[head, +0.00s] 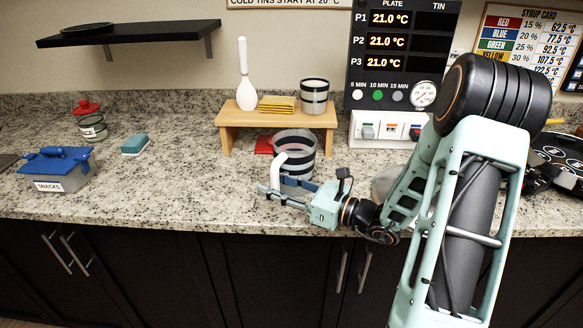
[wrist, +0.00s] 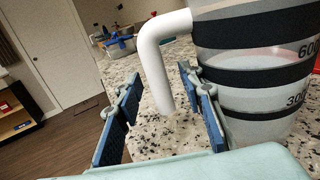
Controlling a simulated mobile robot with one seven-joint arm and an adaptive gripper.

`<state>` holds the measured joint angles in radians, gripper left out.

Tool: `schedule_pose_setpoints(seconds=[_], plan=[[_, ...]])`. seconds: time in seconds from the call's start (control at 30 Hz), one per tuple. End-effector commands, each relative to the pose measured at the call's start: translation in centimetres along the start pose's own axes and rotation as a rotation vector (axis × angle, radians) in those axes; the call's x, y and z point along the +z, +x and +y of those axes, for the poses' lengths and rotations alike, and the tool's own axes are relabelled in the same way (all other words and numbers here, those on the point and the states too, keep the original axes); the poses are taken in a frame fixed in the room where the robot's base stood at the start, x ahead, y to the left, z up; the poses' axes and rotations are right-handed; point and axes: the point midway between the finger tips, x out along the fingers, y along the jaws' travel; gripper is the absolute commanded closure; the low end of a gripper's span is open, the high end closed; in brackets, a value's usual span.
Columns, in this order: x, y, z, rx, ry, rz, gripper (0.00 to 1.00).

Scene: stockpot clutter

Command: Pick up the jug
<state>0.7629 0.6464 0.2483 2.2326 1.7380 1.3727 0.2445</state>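The jug (head: 301,146) is a clear measuring vessel with black bands and a white handle. It stands upright on the granite counter in front of the small wooden bench. In the wrist view the jug (wrist: 258,75) fills the upper right, with number marks and a pale pinkish surface inside. Its white handle (wrist: 153,62) comes down between my fingers. My gripper (head: 273,187) is low over the counter at the handle's side of the jug. In the wrist view my gripper (wrist: 160,80) is open, with gaps between both blue pads and the handle.
The wooden bench (head: 232,115) holds a white bottle-shaped item (head: 244,90), yellow sponges (head: 277,104) and a banded cup (head: 314,97). A red item (head: 264,145) lies under it. A blue-lidded snacks box (head: 60,172), red-topped jar (head: 91,124) and sponge (head: 135,145) stand left. The counter between is clear.

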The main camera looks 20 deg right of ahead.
Motion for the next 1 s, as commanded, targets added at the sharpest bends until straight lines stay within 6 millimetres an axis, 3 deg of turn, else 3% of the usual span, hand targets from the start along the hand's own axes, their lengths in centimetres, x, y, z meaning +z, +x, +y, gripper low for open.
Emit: schedule_pose_setpoints(seconds=[0.13, 0.43, 1.0], plan=[[-0.01, -0.03, 0.00, 0.000, 0.000, 0.000, 0.67], [-0.01, -0.05, 0.01, 0.000, 0.000, 0.000, 1.00], [0.15, -0.03, -0.01, 0.001, -0.003, -0.003, 1.00]])
